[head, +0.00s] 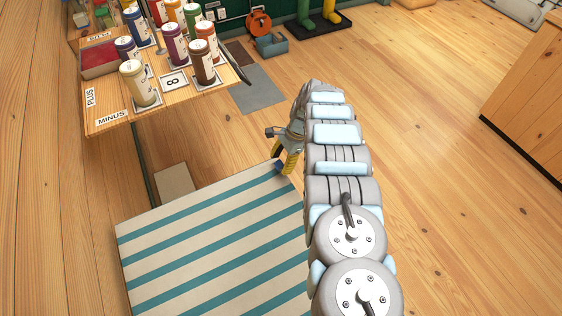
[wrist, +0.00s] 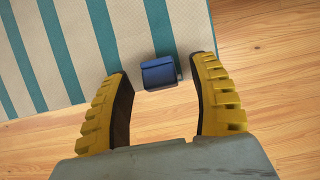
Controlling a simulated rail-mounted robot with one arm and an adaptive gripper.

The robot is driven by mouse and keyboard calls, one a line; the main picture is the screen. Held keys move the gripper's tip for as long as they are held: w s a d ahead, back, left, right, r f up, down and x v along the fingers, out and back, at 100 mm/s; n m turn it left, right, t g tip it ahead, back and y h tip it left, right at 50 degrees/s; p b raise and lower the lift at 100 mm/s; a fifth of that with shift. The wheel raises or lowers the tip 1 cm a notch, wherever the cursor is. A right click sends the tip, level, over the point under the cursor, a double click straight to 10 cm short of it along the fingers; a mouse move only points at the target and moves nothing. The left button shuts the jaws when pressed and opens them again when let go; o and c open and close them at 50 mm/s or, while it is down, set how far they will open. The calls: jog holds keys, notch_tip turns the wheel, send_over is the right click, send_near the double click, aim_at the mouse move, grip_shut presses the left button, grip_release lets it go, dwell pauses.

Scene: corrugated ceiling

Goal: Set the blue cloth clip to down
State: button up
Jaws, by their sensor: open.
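The blue cloth clip (wrist: 159,73) sits at the edge of the striped cloth (wrist: 100,45) in the wrist view. In the head view the clip (head: 279,166) is a small blue patch at the cloth's far right corner, partly hidden by my gripper. My gripper (wrist: 163,68) is open, with its two yellow fingers on either side of the clip and no visible contact. In the head view my gripper (head: 286,163) is at that same corner. The finer position of the clip's lever is too small to tell.
A wooden table (head: 118,122) with several coloured jars, a card marked 8 and PLUS and MINUS labels stands at the upper left. A wooden cabinet (head: 525,95) is at the right. An orange object (head: 259,22) and boots on a tray stand behind. Open wooden floor lies between.

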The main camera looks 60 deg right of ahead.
grip_shut()
